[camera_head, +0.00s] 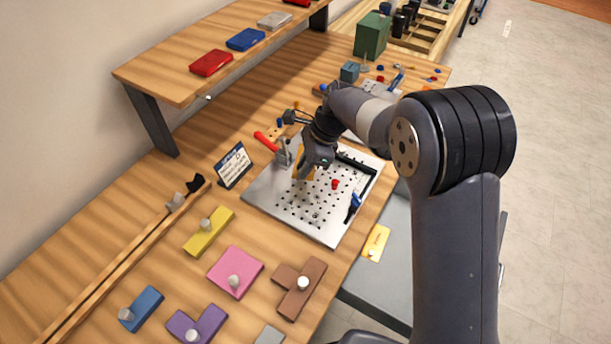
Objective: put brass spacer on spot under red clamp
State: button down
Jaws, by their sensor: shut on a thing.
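The red clamp (267,141) stands at the back left of the perforated metal plate (290,208), its red handle pointing up and left. My gripper (306,172) is over the back part of this plate, just right of the clamp. It is shut on a gold-coloured piece, the brass spacer (297,171), which is partly hidden by the fingers. I cannot tell if the spacer touches the plate. The spot under the clamp is too small and covered to make out.
A black bar (357,163) and a blue clamp (354,205) line the plate's right side, and a red knob (335,184) stands on it. A sign (233,165) stands to the left. Coloured knobbed blocks lie in front. A gold card (376,243) lies right, on a grey surface.

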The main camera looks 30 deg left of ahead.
jog(key=shift+f+p, duration=0.4)
jog(key=shift+f, duration=2.25)
jog(key=shift+f, duration=0.1)
jog(key=c, duration=1.4)
grip_release()
jog(key=b+v, duration=0.2)
jog(key=v, duration=1)
jog(key=shift+d, duration=0.1)
